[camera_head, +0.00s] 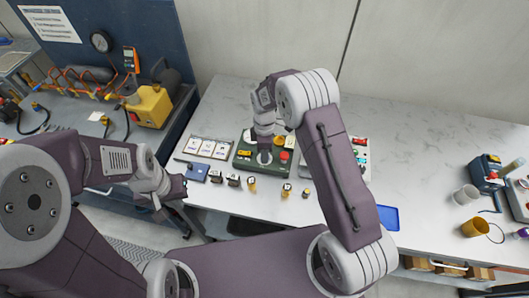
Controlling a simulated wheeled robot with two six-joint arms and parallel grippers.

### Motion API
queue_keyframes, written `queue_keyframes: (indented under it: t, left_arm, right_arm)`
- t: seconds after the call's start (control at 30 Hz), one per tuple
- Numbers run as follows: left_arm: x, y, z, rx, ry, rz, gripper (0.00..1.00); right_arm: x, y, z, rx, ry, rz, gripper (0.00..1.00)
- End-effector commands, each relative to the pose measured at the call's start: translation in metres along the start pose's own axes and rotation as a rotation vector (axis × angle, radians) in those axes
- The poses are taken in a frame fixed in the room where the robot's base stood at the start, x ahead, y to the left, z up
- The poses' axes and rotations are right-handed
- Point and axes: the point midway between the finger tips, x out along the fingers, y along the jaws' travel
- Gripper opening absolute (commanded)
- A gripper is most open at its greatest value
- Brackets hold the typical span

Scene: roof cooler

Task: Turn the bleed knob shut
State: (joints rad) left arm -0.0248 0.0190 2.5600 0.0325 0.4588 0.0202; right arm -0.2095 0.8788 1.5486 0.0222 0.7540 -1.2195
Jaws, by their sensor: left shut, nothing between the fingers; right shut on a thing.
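A green panel box (242,165) lies on the white marble counter, with a red round button (284,156) and yellow and red parts on its top. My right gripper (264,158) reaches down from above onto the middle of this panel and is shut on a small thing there. That thing looks like a knob on the panel, but the fingers mostly hide it, so its turn position cannot be read. My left gripper (184,222) is shut and empty, in front of the counter's left end, well away from the panel.
A tray with white cards (207,148) lies left of the panel, with a blue item (197,172) before it. Several small yellow and black parts line the front. A second panel (361,152) is partly behind my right arm.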

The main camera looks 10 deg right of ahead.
Motion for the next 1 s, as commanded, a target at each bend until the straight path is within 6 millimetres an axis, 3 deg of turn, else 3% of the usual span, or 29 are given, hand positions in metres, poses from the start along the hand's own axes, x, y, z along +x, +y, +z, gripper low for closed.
queue_keyframes:
  t: [0.03, 0.1, 0.43, 0.8, 1.0]
  left_arm:
    - [0.000, 0.000, 0.000, 0.000, 0.000, 0.000, 0.00]
    - [0.000, 0.000, 0.000, 0.000, 0.000, 0.000, 0.00]
    - [0.001, 0.000, 0.000, 0.000, 0.000, 0.000, 0.00]
    - [0.011, 0.000, 0.001, 0.000, 0.000, 0.000, 0.00]
    - [0.011, 0.000, 0.001, 0.000, 0.000, 0.000, 0.00]
  right_arm:
    - [-0.001, 0.001, -0.001, -0.001, 0.001, 0.004, 0.36]
    - [-0.001, 0.001, 0.000, -0.001, 0.001, 0.004, 0.50]
    - [-0.004, 0.001, 0.000, 0.000, 0.001, 0.003, 0.50]
    - [-0.077, 0.001, -0.001, 0.000, 0.002, 0.006, 0.50]
    - [-0.092, 0.001, 0.000, 0.000, 0.001, 0.003, 0.50]
